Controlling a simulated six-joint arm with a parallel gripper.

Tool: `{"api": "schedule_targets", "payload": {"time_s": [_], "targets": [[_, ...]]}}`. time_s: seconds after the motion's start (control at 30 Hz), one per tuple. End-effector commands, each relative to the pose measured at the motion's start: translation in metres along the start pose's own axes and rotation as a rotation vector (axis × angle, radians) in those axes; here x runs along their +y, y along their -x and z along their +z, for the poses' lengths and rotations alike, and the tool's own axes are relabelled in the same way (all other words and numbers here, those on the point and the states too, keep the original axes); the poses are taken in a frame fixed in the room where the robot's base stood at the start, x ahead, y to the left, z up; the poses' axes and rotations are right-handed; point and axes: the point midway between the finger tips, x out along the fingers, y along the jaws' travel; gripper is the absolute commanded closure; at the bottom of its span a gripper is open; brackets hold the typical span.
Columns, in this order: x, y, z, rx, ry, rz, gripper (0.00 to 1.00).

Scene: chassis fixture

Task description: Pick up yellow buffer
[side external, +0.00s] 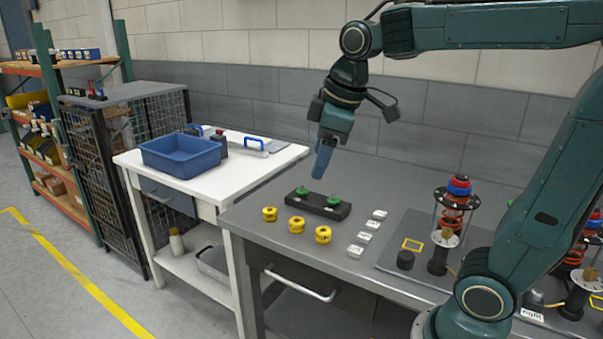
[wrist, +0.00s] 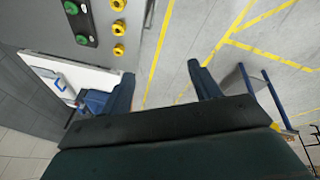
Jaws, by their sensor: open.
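Three yellow buffers stand in a row near the front edge of the grey bench: a left one (side external: 269,214), a middle one (side external: 296,225) and a right one (side external: 323,234). In the wrist view they show at the top: one (wrist: 118,4), one (wrist: 118,28) and one (wrist: 118,49). My gripper (side external: 320,172) hangs above the bench, over and behind the buffers and apart from them. In the wrist view my gripper (wrist: 165,80) has its two blue fingers spread with nothing between them.
A black holder (side external: 318,206) with two green pieces lies behind the buffers. Several small silver blocks (side external: 366,238) and a fixture plate with red spring assemblies (side external: 453,205) are to the right. A white table (side external: 270,165) with a blue bin (side external: 180,156) stands left.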

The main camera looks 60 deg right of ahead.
Motion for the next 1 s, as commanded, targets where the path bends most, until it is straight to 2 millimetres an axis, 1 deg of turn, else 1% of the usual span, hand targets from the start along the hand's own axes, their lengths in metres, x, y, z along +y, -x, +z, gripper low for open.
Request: {"api": "schedule_targets", "payload": {"time_s": [0.03, 0.2, 0.47, 0.77, 1.0], "targets": [[0.009, -0.004, -0.009, -0.014, 0.034, -0.006, 0.38], [0.037, -0.018, -0.032, -0.051, 0.16, -0.028, 0.38], [0.08, -0.048, -0.064, -0.099, 0.352, -0.072, 0.38], [0.13, -0.096, -0.088, -0.14, 0.573, -0.139, 0.38], [0.166, -0.143, -0.098, -0.16, 0.746, -0.204, 0.38]]}}
